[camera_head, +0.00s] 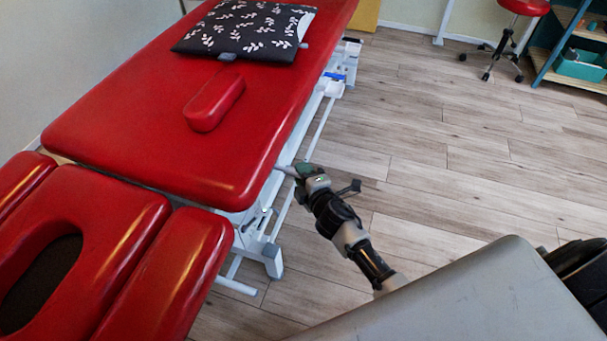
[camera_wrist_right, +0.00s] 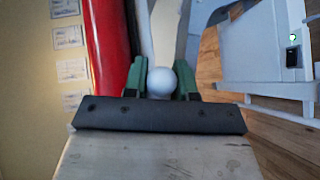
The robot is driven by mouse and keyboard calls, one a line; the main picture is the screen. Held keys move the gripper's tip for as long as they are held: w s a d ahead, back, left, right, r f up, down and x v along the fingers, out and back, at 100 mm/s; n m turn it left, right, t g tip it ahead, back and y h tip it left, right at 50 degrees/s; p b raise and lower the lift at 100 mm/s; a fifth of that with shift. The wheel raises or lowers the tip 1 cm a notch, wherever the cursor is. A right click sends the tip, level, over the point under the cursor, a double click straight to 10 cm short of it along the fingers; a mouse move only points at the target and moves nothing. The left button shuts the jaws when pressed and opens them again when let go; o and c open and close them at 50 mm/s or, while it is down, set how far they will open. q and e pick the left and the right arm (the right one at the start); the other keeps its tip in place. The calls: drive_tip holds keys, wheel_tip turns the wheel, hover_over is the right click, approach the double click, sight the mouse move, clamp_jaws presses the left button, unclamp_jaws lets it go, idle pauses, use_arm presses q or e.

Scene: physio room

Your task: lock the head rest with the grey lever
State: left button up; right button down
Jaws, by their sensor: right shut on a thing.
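The red head rest (camera_head: 110,235), with its face opening, is at the lower left in the head view, at the end of the red treatment table (camera_head: 165,125). My right gripper (camera_head: 290,170) reaches the table's side edge near the head end. In the right wrist view, its green fingers (camera_wrist_right: 160,82) are shut on a pale grey rounded knob, the end of the grey lever (camera_wrist_right: 161,80). A short piece of the lever (camera_head: 283,169) shows between the fingers and the table edge in the head view. My left gripper is not in view.
A black patterned pillow (camera_head: 247,30) and a small red pad (camera_head: 214,104) lie on the table. The white table frame (camera_head: 262,250) stands below it. A red stool (camera_head: 505,45) and a shelf (camera_head: 575,50) are at the far right. The wooden floor (camera_head: 440,150) between is clear.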

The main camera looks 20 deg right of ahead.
drive_tip(key=c, duration=0.9)
unclamp_jaws()
drive_tip(key=shift+s, duration=0.1)
drive_tip(key=shift+s, duration=0.15)
use_arm(q)
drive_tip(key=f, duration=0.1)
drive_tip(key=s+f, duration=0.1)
drive_tip(key=p, duration=0.1)
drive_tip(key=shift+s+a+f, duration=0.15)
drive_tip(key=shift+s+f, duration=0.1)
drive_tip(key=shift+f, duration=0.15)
use_arm(e)
drive_tip(key=s+r, duration=0.1)
drive_tip(key=s, duration=0.9)
drive_tip(key=shift+s+d+r, duration=0.15)
drive_tip(key=shift+d+r, duration=0.05)
drive_tip(key=shift+d, duration=0.15)
